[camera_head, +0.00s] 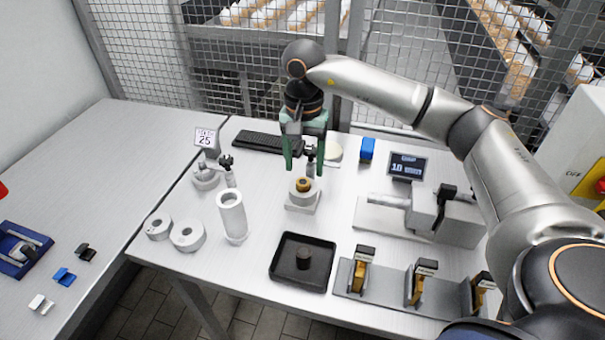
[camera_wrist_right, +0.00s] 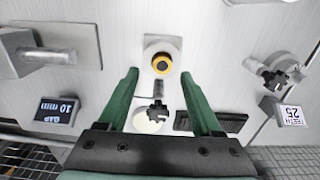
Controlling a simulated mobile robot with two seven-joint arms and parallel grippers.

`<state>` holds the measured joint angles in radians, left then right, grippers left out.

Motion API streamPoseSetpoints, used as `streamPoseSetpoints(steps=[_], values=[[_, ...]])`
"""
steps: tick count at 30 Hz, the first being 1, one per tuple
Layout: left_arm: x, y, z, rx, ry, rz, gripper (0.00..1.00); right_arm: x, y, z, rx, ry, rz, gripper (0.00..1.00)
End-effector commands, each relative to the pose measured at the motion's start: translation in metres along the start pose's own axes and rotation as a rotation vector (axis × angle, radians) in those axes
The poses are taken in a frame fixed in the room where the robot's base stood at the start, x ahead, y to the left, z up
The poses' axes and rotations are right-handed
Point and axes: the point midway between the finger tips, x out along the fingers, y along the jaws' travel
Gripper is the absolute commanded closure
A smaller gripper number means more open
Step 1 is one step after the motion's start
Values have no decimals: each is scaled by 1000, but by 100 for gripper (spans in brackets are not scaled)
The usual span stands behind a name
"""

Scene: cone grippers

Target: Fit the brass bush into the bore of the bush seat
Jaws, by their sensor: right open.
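The brass bush (camera_head: 303,184) is a short yellow ring at the top of the bush seat (camera_head: 302,203), a pale round boss on a square base. In the right wrist view the bush (camera_wrist_right: 161,63) shows as a yellow ring with a dark centre, roughly in the middle of the seat's boss (camera_wrist_right: 161,48). Its upper part stands above the boss; how deep it sits in the bore is hidden. My right gripper (camera_head: 305,168) points down over the bush, its green fingers open and empty. In its wrist view the fingertips (camera_wrist_right: 159,74) are wide apart. My left gripper is not in view.
A black tray (camera_head: 281,277) with a dark round part stands in front of the seat. A white tube (camera_head: 232,216) stands to the left. A grey fixture (camera_head: 430,210) and a rack with upright gauges (camera_head: 403,305) stand to the right.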

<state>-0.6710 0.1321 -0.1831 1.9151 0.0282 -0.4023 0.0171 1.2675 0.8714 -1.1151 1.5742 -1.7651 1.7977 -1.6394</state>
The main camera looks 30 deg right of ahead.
Motion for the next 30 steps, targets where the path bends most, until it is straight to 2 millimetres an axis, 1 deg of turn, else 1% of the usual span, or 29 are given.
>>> streamPoseSetpoints(steps=[1, 6, 9, 12, 17, 30], values=[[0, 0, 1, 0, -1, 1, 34, -14, -2, 0, -1, 4, -7, 34], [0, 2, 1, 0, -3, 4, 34, -50, -2, 0, -1, 5, -8, 34], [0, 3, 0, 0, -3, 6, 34, -64, -1, 0, 0, 4, -8, 34], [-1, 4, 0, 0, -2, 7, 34, -73, -1, 0, 0, 4, -8, 34], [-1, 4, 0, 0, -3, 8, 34, -78, -1, 0, -1, 4, -7, 34], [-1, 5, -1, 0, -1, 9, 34, -77, -1, 0, -1, 4, -8, 34]])
